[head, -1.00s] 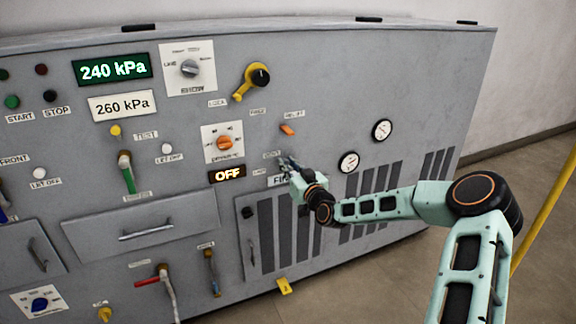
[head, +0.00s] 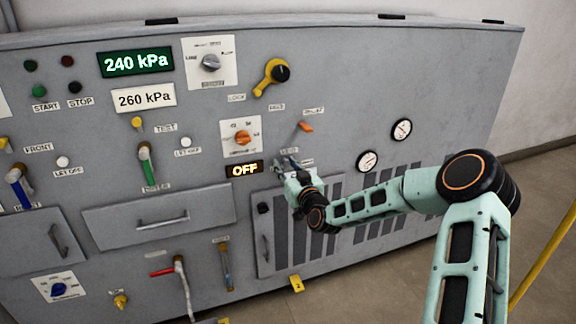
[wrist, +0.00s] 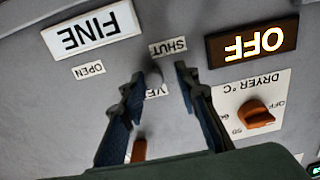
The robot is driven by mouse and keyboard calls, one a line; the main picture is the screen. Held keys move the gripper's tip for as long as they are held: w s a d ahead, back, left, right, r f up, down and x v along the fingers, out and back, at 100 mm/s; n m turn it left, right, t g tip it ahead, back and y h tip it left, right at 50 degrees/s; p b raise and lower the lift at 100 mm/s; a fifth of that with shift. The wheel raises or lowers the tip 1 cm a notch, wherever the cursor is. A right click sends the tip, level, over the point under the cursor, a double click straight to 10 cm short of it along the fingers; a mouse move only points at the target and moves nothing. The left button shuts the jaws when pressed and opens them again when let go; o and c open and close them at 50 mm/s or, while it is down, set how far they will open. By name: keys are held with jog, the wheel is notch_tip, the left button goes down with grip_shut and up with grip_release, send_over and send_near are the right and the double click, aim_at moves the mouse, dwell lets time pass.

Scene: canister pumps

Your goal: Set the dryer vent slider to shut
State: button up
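The vent slider shows as a small grey knob (wrist: 154,79) in the wrist view, where the panel appears upside down. A SHUT label (wrist: 168,47) is close beside the knob; an OPEN label (wrist: 89,70) is farther off to the left. The vent label is partly hidden by a finger. My gripper (wrist: 158,76) is open, with one dark finger on each side of the knob; I cannot tell whether either touches it. In the head view my gripper (head: 281,166) is at the panel just right of the OFF display and hides the slider.
The OFF display (head: 245,169) and orange dryer dial (head: 242,138) are close left of my gripper. An orange lever (head: 305,127) is above it. A FINE sign (wrist: 92,30) is nearby in the wrist view. Vent grilles and two gauges (head: 367,161) are to the right.

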jog(key=shift+d, duration=0.15)
jog(key=v, duration=1.2)
